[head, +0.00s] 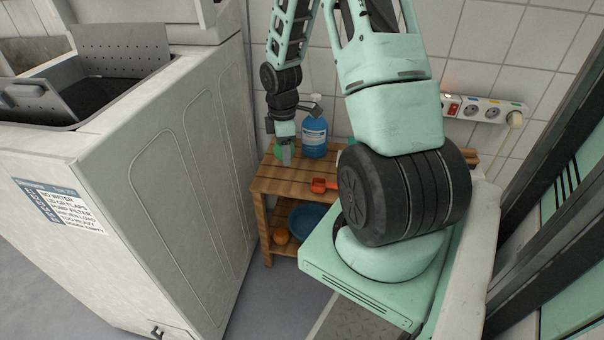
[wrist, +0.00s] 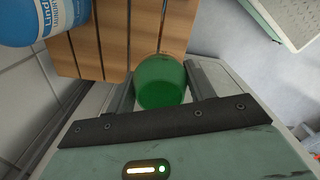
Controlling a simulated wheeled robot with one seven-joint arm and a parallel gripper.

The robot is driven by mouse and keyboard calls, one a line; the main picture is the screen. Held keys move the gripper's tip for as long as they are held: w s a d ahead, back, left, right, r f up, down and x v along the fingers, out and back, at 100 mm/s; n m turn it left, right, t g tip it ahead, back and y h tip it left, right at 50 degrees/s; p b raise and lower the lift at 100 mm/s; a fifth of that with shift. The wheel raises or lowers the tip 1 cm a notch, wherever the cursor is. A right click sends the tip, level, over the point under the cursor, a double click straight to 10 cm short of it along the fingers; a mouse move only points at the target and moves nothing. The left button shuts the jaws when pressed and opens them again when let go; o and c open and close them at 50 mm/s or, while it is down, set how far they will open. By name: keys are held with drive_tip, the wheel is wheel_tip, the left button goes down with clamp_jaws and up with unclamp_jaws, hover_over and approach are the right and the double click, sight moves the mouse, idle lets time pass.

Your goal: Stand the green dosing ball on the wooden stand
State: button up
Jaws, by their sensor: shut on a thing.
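The green dosing ball (wrist: 162,82) sits between the two fingers of my gripper (wrist: 163,92) in the wrist view, and the fingers are shut on it. In the head view my gripper (head: 286,152) points down at the back left of the wooden stand (head: 268,184), mostly covering the ball, of which a little green shows (head: 277,149). The stand's slatted top also shows in the wrist view (wrist: 118,38), beyond the ball. I cannot tell whether the ball touches the slats.
A blue bottle (head: 315,138) stands upright on the stand, close to my gripper. A red scoop (head: 323,185) lies nearer the front. The lower shelf holds a blue basin (head: 306,222) and an orange ball (head: 281,236). A large white machine (head: 170,180) stands left of the stand.

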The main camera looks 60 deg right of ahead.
sight(286, 181)
wheel_tip(286, 181, down, 8)
drive_tip(key=b, duration=0.3)
drive_tip(key=shift+f, duration=0.15)
drive_tip(key=shift+f, duration=0.15)
drive_tip(key=o, duration=1)
drive_tip(key=shift+c, duration=0.2)
